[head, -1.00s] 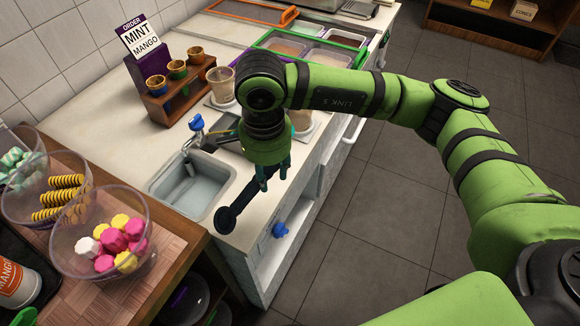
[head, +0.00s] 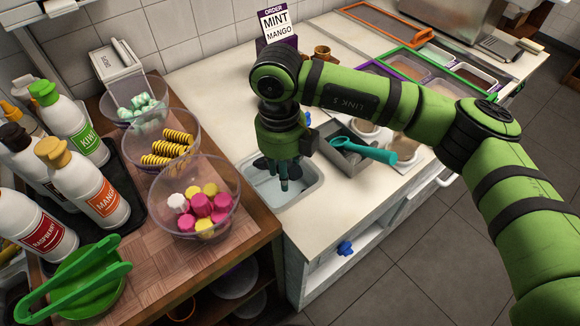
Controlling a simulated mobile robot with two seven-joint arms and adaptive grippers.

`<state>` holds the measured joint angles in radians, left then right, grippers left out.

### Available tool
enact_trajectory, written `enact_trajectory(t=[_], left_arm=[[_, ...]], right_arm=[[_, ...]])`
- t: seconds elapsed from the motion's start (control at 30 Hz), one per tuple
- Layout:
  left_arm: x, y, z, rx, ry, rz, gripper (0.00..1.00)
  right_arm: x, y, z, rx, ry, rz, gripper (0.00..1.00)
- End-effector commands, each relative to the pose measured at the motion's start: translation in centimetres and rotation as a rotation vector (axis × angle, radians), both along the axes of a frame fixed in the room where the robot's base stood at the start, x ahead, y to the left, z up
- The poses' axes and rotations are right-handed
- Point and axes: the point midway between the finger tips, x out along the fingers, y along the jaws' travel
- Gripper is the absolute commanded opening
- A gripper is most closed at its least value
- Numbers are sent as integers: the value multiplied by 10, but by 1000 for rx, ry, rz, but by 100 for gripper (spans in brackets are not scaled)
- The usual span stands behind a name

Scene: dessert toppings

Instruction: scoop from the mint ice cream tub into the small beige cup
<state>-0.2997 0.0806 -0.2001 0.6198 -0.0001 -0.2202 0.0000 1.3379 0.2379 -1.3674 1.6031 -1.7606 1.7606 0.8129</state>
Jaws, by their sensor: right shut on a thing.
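My right gripper (head: 284,183) points down into the grey sink (head: 318,188). It is shut on a dark scoop-like tool, mostly hidden behind the fingers. A teal-handled scoop (head: 372,151) rests in a grey tray (head: 338,158) right of the sink. A beige cup (head: 406,148) stands right of the tray, partly hidden by the scoop and my arm. Another cup (head: 368,126) shows just behind it; I cannot tell which is the small one. Ice cream tubs (head: 408,67) sit in the far counter, and I cannot tell which is mint. My left gripper is not in view.
An order card (head: 277,24) reads MINT, MANGO. A blue knob (head: 345,248) projects from the counter front.

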Motion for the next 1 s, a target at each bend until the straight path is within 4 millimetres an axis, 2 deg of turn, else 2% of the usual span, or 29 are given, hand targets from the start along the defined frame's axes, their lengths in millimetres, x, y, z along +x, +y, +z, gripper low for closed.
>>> enact_trajectory(t=[0.27,0.77,0.83,1.0], left_arm=[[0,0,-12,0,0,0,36],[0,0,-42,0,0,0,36],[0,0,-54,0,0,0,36],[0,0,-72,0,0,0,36]], right_arm=[[1,1,-25,0,1,3,0],[4,3,-90,0,1,2,0],[5,3,-103,1,-1,3,0],[5,4,-119,1,-1,3,0]])
